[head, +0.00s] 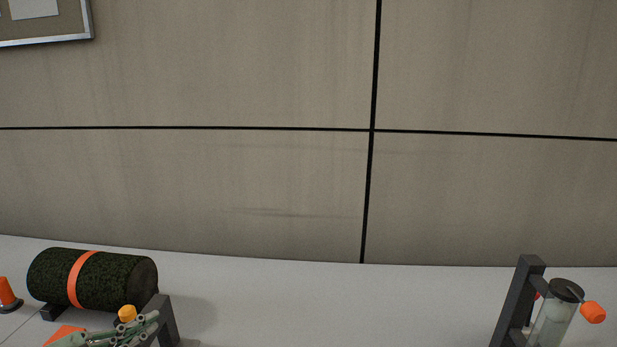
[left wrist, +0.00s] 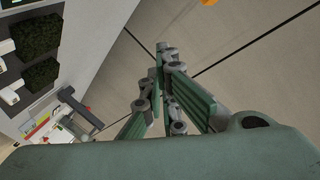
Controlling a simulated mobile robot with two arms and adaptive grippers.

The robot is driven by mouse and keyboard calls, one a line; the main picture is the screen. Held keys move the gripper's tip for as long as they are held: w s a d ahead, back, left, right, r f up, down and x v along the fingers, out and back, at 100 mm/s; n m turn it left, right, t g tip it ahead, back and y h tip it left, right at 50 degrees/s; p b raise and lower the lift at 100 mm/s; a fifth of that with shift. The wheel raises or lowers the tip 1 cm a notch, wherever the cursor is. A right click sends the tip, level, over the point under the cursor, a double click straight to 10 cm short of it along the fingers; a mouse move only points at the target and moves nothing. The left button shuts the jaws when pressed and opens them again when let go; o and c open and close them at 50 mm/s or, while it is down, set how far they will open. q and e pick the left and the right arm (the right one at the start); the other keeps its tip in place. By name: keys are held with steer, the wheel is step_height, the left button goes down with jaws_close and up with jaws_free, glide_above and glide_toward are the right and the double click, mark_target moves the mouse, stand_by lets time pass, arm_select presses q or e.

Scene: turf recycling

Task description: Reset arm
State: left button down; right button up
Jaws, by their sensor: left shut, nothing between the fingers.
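My left gripper (head: 146,321) shows at the bottom left of the head view, in front of the lower right end of a dark turf roll. In the left wrist view the left gripper (left wrist: 161,58) has its green fingers closed together at the tips, with nothing between them. The rest of the left arm is cut off by the lower edge of the head view. My right gripper is in neither view.
A dark stand (head: 517,300) with a clear cylinder (head: 553,322) and orange knob stands at right. The surface between is clear. A panelled wall (head: 230,190) rises behind.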

arm_select(q)
steer(key=s+a+f+n+g+y, duration=0.1)
steer(key=s+f+n+y, duration=0.2)
steer(key=f, duration=0.2)
steer(key=s+a+f+n+g+y, duration=0.1)
steer(key=s+f+n+y, duration=0.3)
steer(key=f, duration=0.2)
steer(key=s+a+f+n+g+y, duration=0.1)
steer(key=s+f+n+y, duration=0.2)
steer(key=f, duration=0.3)
steer(key=shift+s+f+n+g, duration=0.2)
steer(key=shift+s+n+g, duration=0.1)
steer(key=shift+s+n, duration=0.3)
steer(key=s+d+f+g+h, duration=0.1)
steer(key=s+d+f+g, duration=0.25)
steer(key=s+d, duration=0.3)
steer(key=s+d+f+g+h, duration=0.2)
steer(key=s+d+f+g, duration=0.15)
steer(key=s+d, duration=0.35)
step_height(320, 180, down, 24)
steer(key=s+g, duration=0.1)
steer(key=s, duration=0.1)
steer(key=s+a+f, duration=0.1)
steer(key=s+f, duration=0.7)
steer(key=f, duration=0.1)
steer(key=s+a+f+g, duration=0.1)
steer(key=s+a+f, duration=0.1)
steer(key=s+f, duration=0.7)
steer(key=shift+s+a+g+y, duration=0.25)
steer(key=shift+g+y, duration=0.05)
